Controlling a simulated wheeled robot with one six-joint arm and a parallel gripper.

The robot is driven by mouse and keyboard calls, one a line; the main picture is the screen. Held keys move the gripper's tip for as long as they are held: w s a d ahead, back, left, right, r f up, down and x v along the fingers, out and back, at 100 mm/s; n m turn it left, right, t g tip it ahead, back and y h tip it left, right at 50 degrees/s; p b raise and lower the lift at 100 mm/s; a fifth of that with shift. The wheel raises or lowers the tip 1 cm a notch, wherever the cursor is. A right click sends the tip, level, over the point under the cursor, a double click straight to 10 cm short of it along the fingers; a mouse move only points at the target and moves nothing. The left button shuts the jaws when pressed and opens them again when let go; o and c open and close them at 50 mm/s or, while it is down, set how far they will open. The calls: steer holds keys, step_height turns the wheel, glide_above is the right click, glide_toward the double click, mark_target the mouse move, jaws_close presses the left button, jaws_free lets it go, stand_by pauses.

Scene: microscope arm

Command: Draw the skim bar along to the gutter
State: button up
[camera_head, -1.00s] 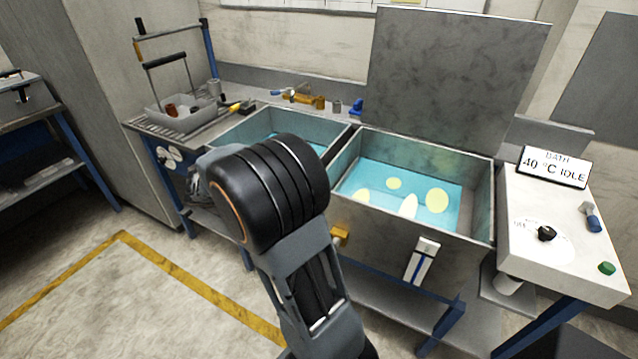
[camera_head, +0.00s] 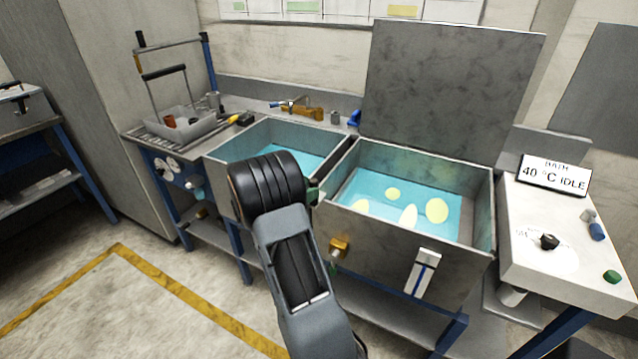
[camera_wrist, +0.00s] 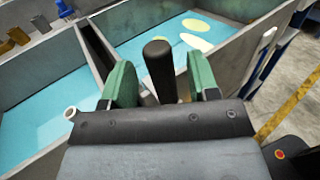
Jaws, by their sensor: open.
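In the wrist view a black rounded handle (camera_wrist: 158,72) stands upright between the green finger pads of my gripper (camera_wrist: 160,82). My gripper is open, with a gap on both sides of the handle. The handle seems to be the skim bar's; the bar itself is hidden. In the head view my wrist covers this spot, and only a green finger (camera_head: 313,194) shows by the right tank's left wall. The right tank (camera_head: 400,258) holds blue water with pale yellow patches (camera_head: 437,210). A dark slot (camera_wrist: 98,50), perhaps the gutter, runs between the tanks.
The left tank (camera_head: 226,172) holds blue water. A raised grey lid (camera_head: 450,90) stands behind the right tank. A white control box (camera_head: 560,250) with a display sign (camera_head: 553,175) is at right. A grey caddy (camera_head: 195,125) stands at back left. The floor in front is open.

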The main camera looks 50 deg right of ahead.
mark_target(319, 201)
steer(key=shift+x, duration=2)
steer(key=shift+c, duration=0.2)
jaws_close()
